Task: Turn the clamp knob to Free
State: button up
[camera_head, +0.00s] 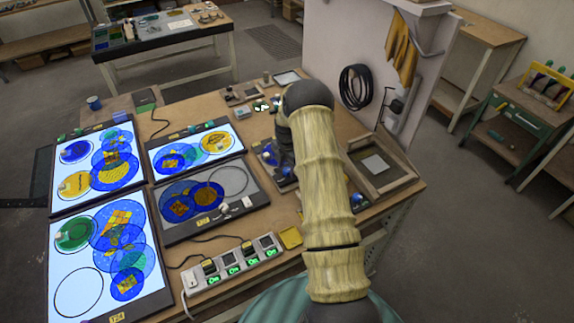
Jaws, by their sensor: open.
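I cannot pick out the clamp knob or a Free mark; any such label is too small to read here. Small dark devices with blue parts (271,155) stand on the workbench (345,125) just left of my arm, partly covered by it. Another small blue-and-dark part (357,199) shows just right of my arm. My arm, in a tan sleeve, rises from the bottom and reaches over the bench, then bends down at a dark joint. My gripper is hidden behind the arm.
Lit panels (108,250) with coloured glass discs cover the bench's left side. A grey panel (240,207) and a power strip (232,262) with green lights lie nearer the middle. A wooden-framed tray (402,172) sits at right. A wall with a black cable coil (355,87) stands behind.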

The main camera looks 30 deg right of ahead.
jog(key=shift+f, duration=0.35)
jog(key=c, duration=1)
